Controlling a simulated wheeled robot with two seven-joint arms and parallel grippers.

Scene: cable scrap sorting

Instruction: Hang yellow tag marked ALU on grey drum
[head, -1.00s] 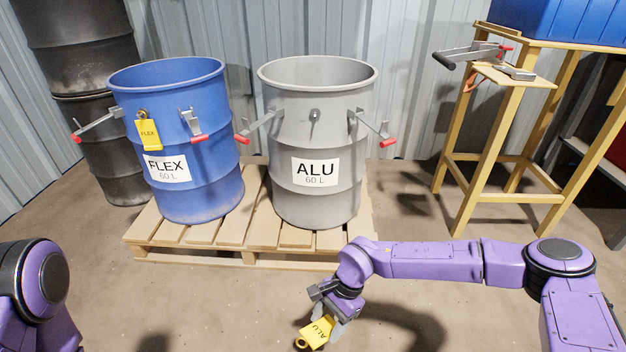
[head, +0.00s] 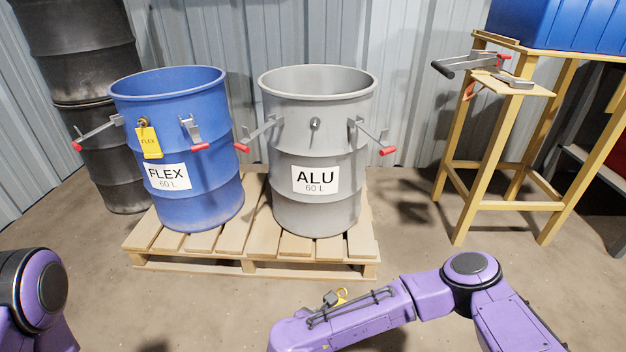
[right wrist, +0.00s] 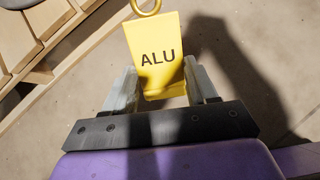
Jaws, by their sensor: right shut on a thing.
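The yellow tag marked ALU (right wrist: 158,50) is between the fingers of my right gripper (right wrist: 166,90) in the right wrist view, its ring (right wrist: 146,6) pointing away from the gripper. In the head view my right forearm hides most of that gripper; a small yellow bit of the tag (head: 342,294) shows behind the arm. The grey drum (head: 318,136) stands upright on the pallet, labelled ALU 60 L, with a short peg (head: 315,124) on its front below the rim. The right gripper is apart from the drum, in front of the pallet. My left gripper is not in view.
A blue drum (head: 204,180) labelled FLEX stands left of the grey drum with a yellow FLEX tag (head: 148,142) on it. Side handles with red grips stick out from both drums. A wooden pallet (head: 249,267) is beneath. A yellow stand (head: 465,140) is at right; bare floor lies between.

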